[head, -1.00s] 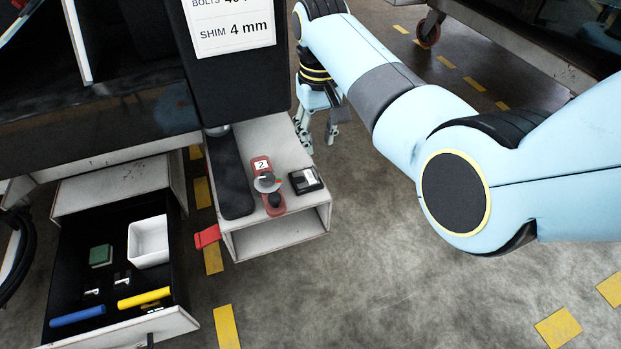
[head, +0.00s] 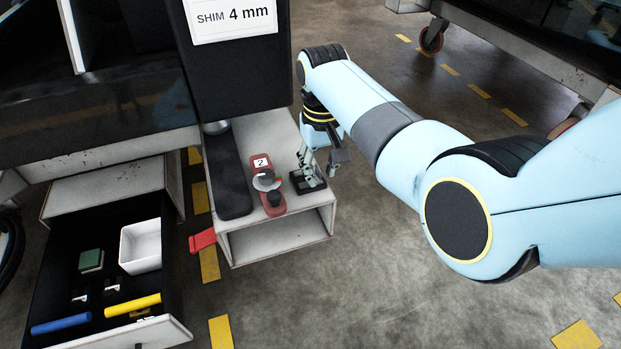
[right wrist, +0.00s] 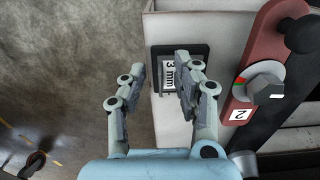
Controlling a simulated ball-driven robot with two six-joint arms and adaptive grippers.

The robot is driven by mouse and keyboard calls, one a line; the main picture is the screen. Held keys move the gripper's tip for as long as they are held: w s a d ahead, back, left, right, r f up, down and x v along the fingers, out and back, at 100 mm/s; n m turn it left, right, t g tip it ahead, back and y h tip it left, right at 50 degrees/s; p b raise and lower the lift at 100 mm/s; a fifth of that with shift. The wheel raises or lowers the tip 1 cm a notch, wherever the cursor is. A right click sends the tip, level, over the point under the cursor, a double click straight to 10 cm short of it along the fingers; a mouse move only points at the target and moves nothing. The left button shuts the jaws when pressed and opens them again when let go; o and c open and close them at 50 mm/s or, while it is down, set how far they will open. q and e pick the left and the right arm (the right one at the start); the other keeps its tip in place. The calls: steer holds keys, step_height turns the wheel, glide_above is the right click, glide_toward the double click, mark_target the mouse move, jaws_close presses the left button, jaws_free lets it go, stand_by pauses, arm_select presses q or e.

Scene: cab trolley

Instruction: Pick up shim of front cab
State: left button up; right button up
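A small black block (head: 309,185) sits at the right edge of the white shelf, partly hidden by my right gripper (head: 320,158). In the right wrist view the block (right wrist: 203,53) carries a pale plate labelled "3 mm". My right gripper (right wrist: 163,75) is open in that view, with a clear gap between its fingers. The right finger overlaps the block in the picture, and the left finger is off its left side. I cannot tell whether they touch. A sign (head: 236,16) above reads "SHIM 4 mm". My left gripper is not in view.
A red tool marked 2 (head: 272,203) with a knob lies just left of the block. A long black pad (head: 230,180) covers the shelf's (head: 262,137) left side. An open drawer (head: 170,332) holds a white bin (head: 140,247), a green block and coloured handles. Open floor lies right.

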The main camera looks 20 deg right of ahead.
jaws_close()
steer(key=shift+r, duration=0.1)
stand_by(0.6)
